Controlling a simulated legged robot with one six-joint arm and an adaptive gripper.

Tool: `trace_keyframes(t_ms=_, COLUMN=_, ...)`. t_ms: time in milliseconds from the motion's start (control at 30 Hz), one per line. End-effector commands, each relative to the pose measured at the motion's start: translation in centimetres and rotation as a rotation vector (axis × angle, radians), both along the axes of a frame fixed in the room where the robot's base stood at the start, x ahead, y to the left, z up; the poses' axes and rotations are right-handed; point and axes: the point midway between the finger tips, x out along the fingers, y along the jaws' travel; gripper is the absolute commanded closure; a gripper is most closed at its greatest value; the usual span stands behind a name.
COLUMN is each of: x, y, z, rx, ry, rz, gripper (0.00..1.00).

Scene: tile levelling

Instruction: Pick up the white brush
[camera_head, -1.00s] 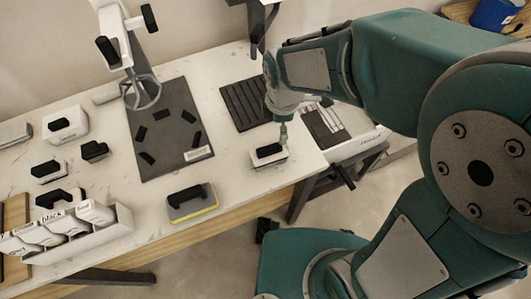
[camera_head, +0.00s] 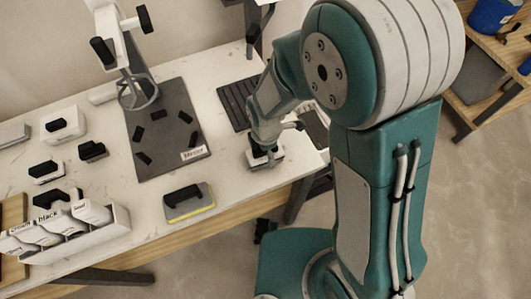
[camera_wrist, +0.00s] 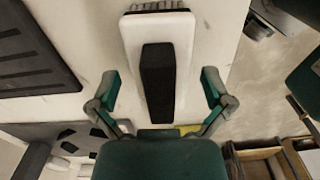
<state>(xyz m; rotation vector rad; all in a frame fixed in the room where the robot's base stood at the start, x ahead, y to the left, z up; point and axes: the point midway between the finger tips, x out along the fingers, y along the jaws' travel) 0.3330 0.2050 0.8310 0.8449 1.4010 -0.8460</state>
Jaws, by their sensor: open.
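The white brush has a white block body and a black bar handle on top, and it lies on the table near its front right edge. In the wrist view the brush (camera_wrist: 130,38) is centred ahead, with dark bristles showing at its far end. In the head view the brush (camera_head: 254,163) is partly hidden under my gripper (camera_head: 266,148). In the wrist view my gripper (camera_wrist: 160,88) is open, with one green finger on each side of the black handle. Both fingers stand apart from the handle.
A yellow-edged sponge tool (camera_head: 190,208) lies to the left, near the front edge. A dark ribbed tray (camera_head: 234,104) lies behind the brush. A dark mat (camera_head: 160,168) with several small black pieces is further left. A white bottle rack (camera_head: 75,245) stands front left.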

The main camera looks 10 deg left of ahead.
Motion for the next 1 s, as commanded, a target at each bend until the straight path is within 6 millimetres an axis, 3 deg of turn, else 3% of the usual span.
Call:
trace_keyframes(t_ms=300, x=-0.01, y=0.03, z=-0.68, rx=0.0, ry=-0.001, rz=0.001, gripper=0.0)
trace_keyframes(t_ms=500, x=-0.01, y=-0.03, z=-0.66, rx=0.0, ry=-0.001, rz=0.001, gripper=0.89)
trace_keyframes(t_ms=1000, x=-0.06, y=0.03, z=-0.46, rx=-0.002, ry=0.002, rz=0.0, gripper=0.9)
